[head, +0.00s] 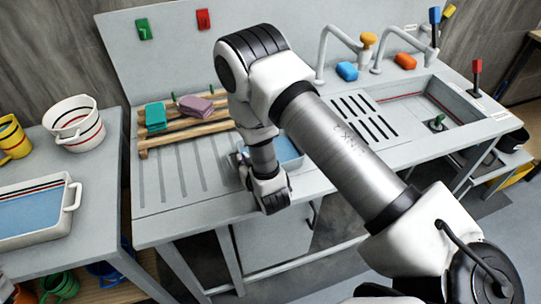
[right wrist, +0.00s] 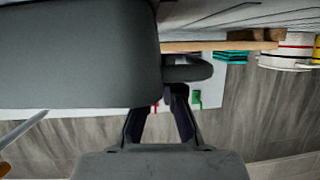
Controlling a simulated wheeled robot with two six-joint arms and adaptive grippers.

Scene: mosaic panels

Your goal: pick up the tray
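A light-rimmed tray (head: 298,163) with a blue inside sits at the middle of the counter, largely hidden behind my right arm. In the right wrist view its dark grey body (right wrist: 80,55) fills the upper left, with a looped handle (right wrist: 200,72) at its side. My right gripper (head: 270,195) points down at the tray's near left side. In the right wrist view its two fingers (right wrist: 163,106) reach up to the tray's side and handle. Their tips are partly hidden, so I cannot tell whether they grip. My left gripper is not in view.
A second white dish (head: 70,200) with a blue inside stands on the left table beside a striped pot (head: 78,125). A wooden rack (head: 185,128) holds teal and mauve blocks behind. Taps and a sink (head: 440,115) are at the right.

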